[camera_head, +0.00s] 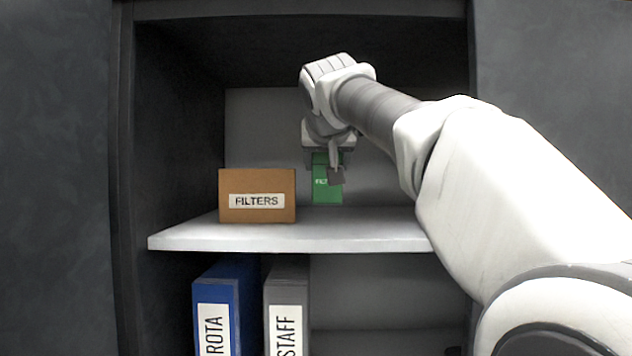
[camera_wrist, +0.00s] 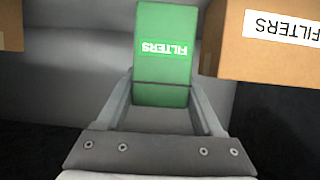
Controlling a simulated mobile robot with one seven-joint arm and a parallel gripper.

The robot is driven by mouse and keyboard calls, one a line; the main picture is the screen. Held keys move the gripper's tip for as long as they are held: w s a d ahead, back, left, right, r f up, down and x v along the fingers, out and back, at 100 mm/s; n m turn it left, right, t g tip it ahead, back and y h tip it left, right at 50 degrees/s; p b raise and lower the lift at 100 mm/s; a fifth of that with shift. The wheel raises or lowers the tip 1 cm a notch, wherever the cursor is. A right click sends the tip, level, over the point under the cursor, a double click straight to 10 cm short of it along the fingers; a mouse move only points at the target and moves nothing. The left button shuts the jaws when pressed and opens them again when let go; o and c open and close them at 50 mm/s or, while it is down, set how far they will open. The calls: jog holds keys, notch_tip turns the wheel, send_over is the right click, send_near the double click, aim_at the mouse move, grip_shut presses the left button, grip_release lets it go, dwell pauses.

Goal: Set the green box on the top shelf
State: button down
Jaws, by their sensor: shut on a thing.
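The green box (camera_head: 326,187) is small and upright, with a white FILTERS label that shows upside down in the wrist view (camera_wrist: 163,72). My gripper (camera_head: 328,170) reaches down from above and is shut on the green box, with a finger on each side of it in the wrist view (camera_wrist: 162,100). The box is over the white top shelf (camera_head: 290,238), to the right of a brown FILTERS box. I cannot tell whether its bottom touches the shelf.
The brown FILTERS box (camera_head: 257,181) stands on the top shelf at the left; it is close beside the green box in the wrist view (camera_wrist: 262,68). Blue ROTA (camera_head: 236,285) and grey STAFF (camera_head: 287,275) binders stand below. Dark cabinet walls flank the shelf.

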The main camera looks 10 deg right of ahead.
aim_at(322, 193)
jog(key=shift+f, duration=1.7)
jog(key=shift+f, duration=0.15)
jog(key=shift+c, duration=0.2)
grip_release()
